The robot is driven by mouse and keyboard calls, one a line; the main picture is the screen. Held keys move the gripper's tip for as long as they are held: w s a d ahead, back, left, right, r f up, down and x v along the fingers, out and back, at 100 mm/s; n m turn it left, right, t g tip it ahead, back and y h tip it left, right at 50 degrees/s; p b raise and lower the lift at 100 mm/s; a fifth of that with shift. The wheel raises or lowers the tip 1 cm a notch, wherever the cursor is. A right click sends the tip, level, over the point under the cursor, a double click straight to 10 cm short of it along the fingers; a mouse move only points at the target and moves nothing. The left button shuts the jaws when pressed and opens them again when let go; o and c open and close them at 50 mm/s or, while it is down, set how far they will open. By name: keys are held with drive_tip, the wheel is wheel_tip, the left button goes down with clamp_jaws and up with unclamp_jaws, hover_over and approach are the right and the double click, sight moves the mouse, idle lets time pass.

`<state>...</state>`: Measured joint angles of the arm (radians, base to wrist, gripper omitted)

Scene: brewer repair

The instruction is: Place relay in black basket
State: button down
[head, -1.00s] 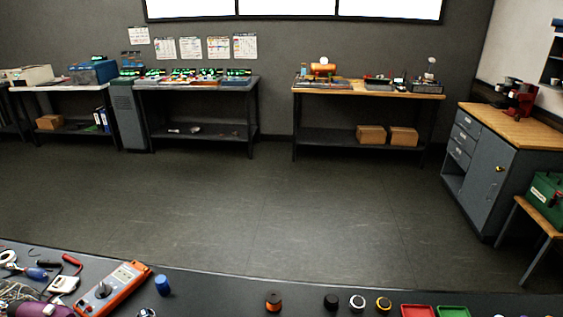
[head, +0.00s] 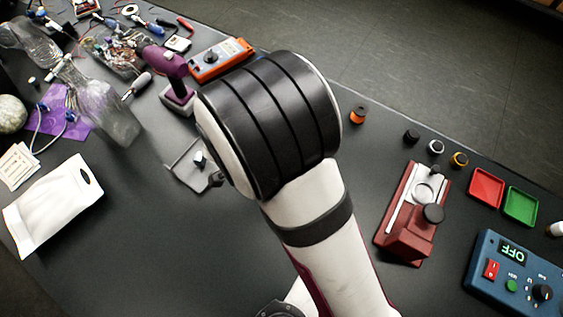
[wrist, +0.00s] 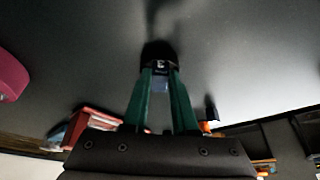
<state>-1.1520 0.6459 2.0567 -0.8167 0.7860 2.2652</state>
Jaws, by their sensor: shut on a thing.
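My gripper (wrist: 159,78) shows in the wrist view, its two green fingers closed from either side on a small part. In the head view my arm hides the gripper and the relay. I cannot make out a black basket in either current view.
The dark bench holds a red device (head: 408,225), red (head: 487,188) and green (head: 520,205) trays and a blue control box (head: 515,272) at right. A glass bottle (head: 105,105), white pouch (head: 52,208) and orange meter (head: 220,60) are at left.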

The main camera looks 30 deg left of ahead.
drive_tip(key=c, duration=0.6)
unclamp_jaws()
drive_tip(key=shift+r, duration=0.1)
wheel_tip(320, 180, up, 7)
drive_tip(key=shift+f, duration=0.1)
